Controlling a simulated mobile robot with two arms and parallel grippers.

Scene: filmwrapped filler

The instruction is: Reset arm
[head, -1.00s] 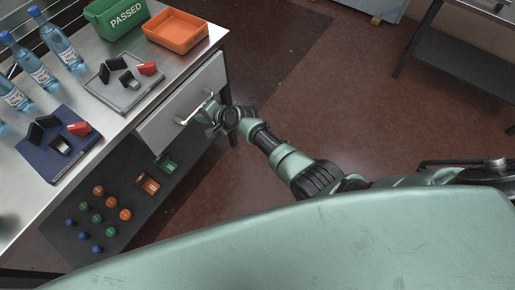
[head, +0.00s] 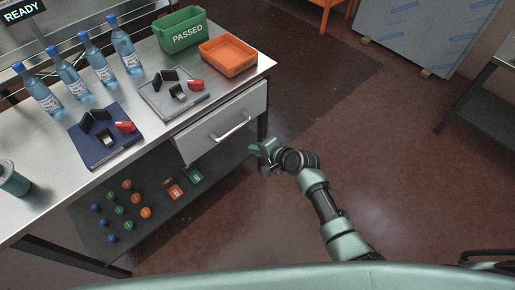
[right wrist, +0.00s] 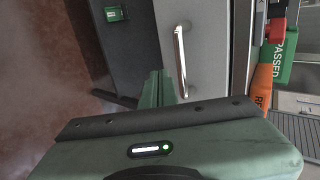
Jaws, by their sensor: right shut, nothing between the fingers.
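My right gripper (head: 262,158) is shut and empty, in front of the workbench's right end in the head view. It is apart from the metal handle (head: 232,128) of the light grey drawer (head: 205,140). In the right wrist view, its green fingers (right wrist: 158,88) are together, left of the drawer handle (right wrist: 181,60). My right arm (head: 325,205) reaches up from the lower right. My left arm and gripper are not in view.
The steel bench (head: 155,135) carries several water bottles (head: 97,65), a blue tray (head: 100,150), a grey tray (head: 165,100), a green PASSED bin (head: 182,32) and an orange bin (head: 228,58). A lower shelf (head: 155,225) holds small coloured items. The brown floor (head: 400,170) at right is clear.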

